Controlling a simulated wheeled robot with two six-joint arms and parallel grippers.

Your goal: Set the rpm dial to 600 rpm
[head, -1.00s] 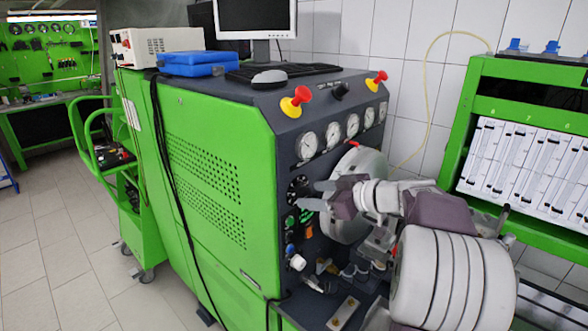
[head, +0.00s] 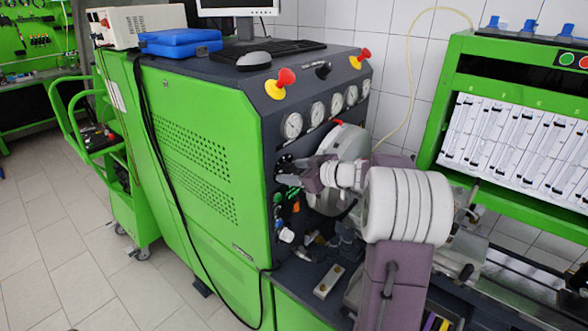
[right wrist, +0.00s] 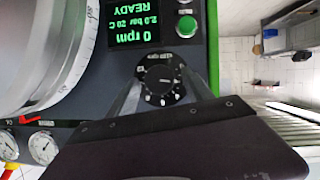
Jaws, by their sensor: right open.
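The rpm dial is a round black knob (right wrist: 163,87) with white markings around it, seen upside down in the right wrist view. It lies between the two fingers of my right gripper, which is open; whether a finger touches it I cannot tell. In the head view my right gripper (head: 290,173) is at the dark front panel, in front of the dial (head: 284,160), partly hiding it. The green-lit display (right wrist: 154,24) beside the dial reads 0 rpm and READY, upside down. My left gripper is not in view.
A large pale round drum (head: 345,150) stands close beside the dial. A green button (right wrist: 186,26) is near the display. Pressure gauges (head: 318,112) and red-and-yellow emergency knobs (head: 280,83) sit higher on the bench.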

